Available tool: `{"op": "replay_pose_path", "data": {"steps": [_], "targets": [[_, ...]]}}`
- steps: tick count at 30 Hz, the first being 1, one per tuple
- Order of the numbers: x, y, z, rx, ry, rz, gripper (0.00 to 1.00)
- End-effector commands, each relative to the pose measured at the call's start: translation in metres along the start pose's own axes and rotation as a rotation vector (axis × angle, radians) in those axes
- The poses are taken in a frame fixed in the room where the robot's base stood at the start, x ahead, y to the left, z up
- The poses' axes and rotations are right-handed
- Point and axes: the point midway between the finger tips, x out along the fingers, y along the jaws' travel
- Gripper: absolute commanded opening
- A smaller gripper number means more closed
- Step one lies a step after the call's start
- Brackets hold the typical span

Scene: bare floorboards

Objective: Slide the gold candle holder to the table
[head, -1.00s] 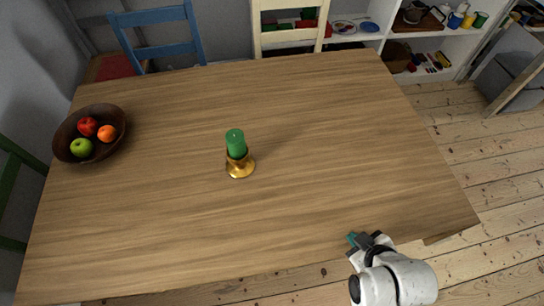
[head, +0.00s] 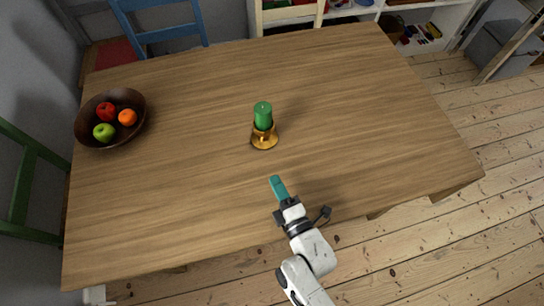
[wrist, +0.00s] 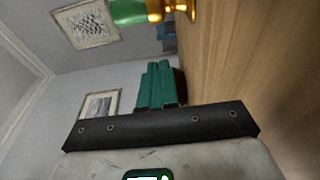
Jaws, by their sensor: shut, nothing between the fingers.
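The gold candle holder (head: 264,139) stands upright near the middle of the wooden table (head: 190,190), with a green candle (head: 263,115) in it. In the wrist view the holder (wrist: 181,8) is partly cut off at the top edge, with the candle (wrist: 128,12) beside it. My gripper (head: 276,182) is over the near part of the table, on the near side of the holder and apart from it. Its teal fingers (wrist: 156,84) are shut together with nothing between them.
A dark bowl (head: 88,139) of fruit stands at the table's left. A blue chair (head: 165,34) and a cream chair stand behind the table, and a green chair (head: 25,170) is at the left. The tabletop around the holder is clear.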

Motion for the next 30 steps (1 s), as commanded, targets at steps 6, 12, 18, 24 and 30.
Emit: {"op": "replay_pose_path", "data": {"steps": [6, 12, 18, 24, 30], "targets": [[0.033, 0.003, 0.000, 0.000, 0.000, 0.004, 0.00], [0.072, 0.002, 0.000, 0.000, 0.000, 0.003, 0.00], [0.104, -0.004, 0.009, -0.001, -0.003, 0.001, 0.00], [0.118, -0.001, 0.024, 0.000, -0.004, 0.001, 0.00], [0.124, 0.000, 0.029, 0.001, -0.002, 0.000, 0.00]]}}
